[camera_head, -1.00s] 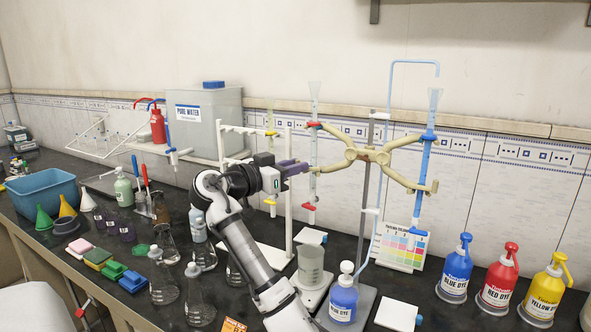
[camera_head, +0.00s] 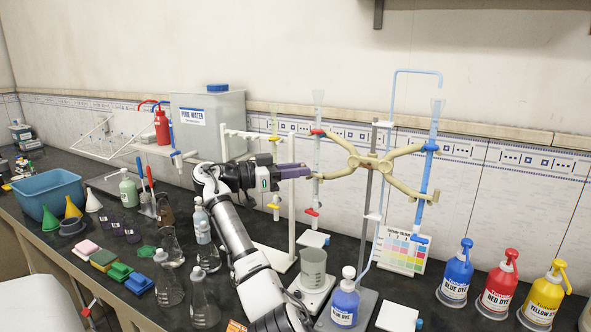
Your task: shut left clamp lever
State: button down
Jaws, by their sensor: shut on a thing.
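The cream double burette clamp (camera_head: 367,161) is fixed on a grey upright rod. Its lower left arm, the left clamp lever (camera_head: 335,174), reaches left toward the left burette (camera_head: 317,145). My gripper (camera_head: 306,172), with purple fingers, comes in from the left. It is shut on the outer end of the left clamp lever, beside the left burette; the contact itself is small and partly hidden. The blue right burette (camera_head: 427,165) stands in the clamp's right side.
A white stand (camera_head: 290,205) is close behind my fingers. Below are a beaker (camera_head: 313,268) on a white base and a blue dye bottle (camera_head: 344,302). A pure water tank (camera_head: 207,125) stands at the back; several flasks are to the left.

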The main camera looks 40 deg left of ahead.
jog(key=shift+w+d, duration=0.1)
jog(key=shift+d, duration=0.05)
jog(key=c, duration=1.3)
grip_release()
jog(key=shift+w+d, duration=0.1)
jog(key=b+v, duration=0.3)
jog(key=v, duration=1.1)
jog(key=shift+b, duration=0.4)
